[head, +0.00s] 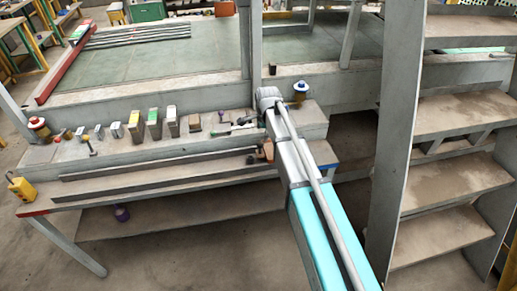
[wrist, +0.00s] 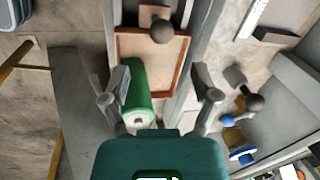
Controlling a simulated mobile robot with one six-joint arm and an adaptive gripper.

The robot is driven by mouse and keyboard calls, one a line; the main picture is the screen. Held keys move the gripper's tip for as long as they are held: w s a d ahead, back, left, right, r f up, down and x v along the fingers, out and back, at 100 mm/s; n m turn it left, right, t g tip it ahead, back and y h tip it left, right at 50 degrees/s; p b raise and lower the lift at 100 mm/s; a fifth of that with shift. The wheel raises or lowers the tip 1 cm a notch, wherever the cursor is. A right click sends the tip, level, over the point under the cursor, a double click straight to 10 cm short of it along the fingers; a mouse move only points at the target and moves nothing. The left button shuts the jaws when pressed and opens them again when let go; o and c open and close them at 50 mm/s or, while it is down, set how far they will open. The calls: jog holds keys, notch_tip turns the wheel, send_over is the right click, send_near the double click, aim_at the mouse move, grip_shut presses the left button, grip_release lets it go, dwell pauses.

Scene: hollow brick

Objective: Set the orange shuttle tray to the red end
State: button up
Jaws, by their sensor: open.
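The orange-rimmed shuttle tray (wrist: 162,70) lies below my gripper in the wrist view, between two grey rails. A dark round knob (wrist: 162,32) stands at its far end. A green cylinder (wrist: 137,85) overlaps its left side. My gripper (wrist: 162,98) is open, one finger to each side over the tray's near part, holding nothing; the left finger is close beside the cylinder. In the head view a small part of the tray (head: 267,150) shows at the rails' right, mostly behind my arm. The red end (head: 32,213) is at the bench's far left.
The dark rails (head: 150,178) run clear leftward along the bench. Several upright blocks (head: 154,124) and small knobbed items stand on the ledge behind. A blue edge (head: 328,166) marks the bench's right end. A grey shelf unit (head: 395,130) stands to the right.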

aim_at(261, 142)
jog(key=shift+w+a+f+b, duration=0.15)
jog(key=shift+w+f+b, duration=0.1)
jog(key=shift+f+b, duration=1.1)
jog(key=shift+w+a+f+b, duration=0.1)
jog(key=shift+w+f+b, duration=0.15)
jog(key=shift+f+b, duration=1.15)
jog(key=shift+w+a+f+b, duration=0.15)
jog(key=shift+w+f+b, duration=0.1)
jog(key=shift+f+b, duration=1.1)
jog(key=shift+f, duration=0.2)
jog(key=shift+c, duration=0.3)
